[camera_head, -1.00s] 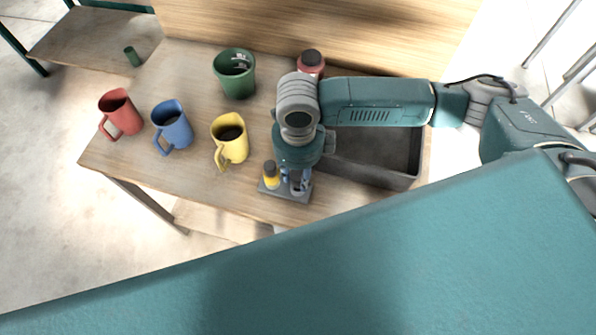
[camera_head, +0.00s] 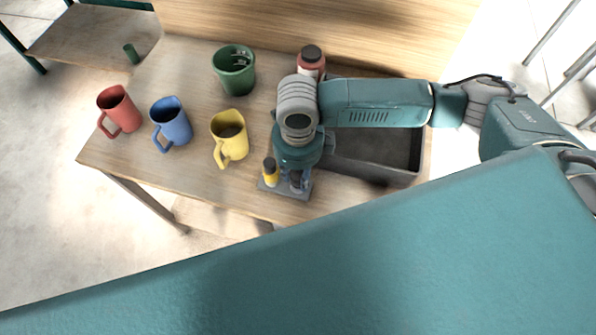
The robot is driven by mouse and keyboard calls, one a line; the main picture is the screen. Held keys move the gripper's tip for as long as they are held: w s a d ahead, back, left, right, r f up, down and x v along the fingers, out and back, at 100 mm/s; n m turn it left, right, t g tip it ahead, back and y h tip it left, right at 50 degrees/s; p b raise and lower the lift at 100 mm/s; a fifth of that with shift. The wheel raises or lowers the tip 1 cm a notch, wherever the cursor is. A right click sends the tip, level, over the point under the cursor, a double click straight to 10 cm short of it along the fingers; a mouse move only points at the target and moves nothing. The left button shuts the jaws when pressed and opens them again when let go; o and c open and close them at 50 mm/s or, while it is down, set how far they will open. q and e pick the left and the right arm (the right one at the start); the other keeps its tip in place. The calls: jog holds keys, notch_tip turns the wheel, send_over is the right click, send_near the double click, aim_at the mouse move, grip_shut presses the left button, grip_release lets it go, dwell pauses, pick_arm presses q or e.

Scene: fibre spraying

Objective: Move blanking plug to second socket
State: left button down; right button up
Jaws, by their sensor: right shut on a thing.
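A small dark base plate (camera_head: 268,187) lies on the table near its front edge. A yellow plug with a dark top (camera_head: 270,173) stands at the plate's left side. My right gripper (camera_head: 296,183) points down over the right part of the plate, beside the yellow plug. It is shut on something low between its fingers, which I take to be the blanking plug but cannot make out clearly. The sockets are mostly hidden under the gripper and wrist. My left gripper is not in view.
Yellow (camera_head: 230,140), blue (camera_head: 171,124) and red (camera_head: 119,110) mugs stand to the left. A green pot (camera_head: 234,70) and a red bottle with a dark cap (camera_head: 311,62) stand behind. A grey open bin (camera_head: 372,168) lies right, under my right arm.

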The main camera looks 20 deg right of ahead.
aim_at(297, 175)
jog(key=shift+f+b, duration=0.4)
jog(key=shift+f, duration=0.45)
jog(key=o, duration=1.3)
jog(key=shift+r, duration=0.1)
notch_tip(297, 175, up, 12)
jog(key=shift+f, duration=0.1)
jog(key=shift+s+a, duration=0.1)
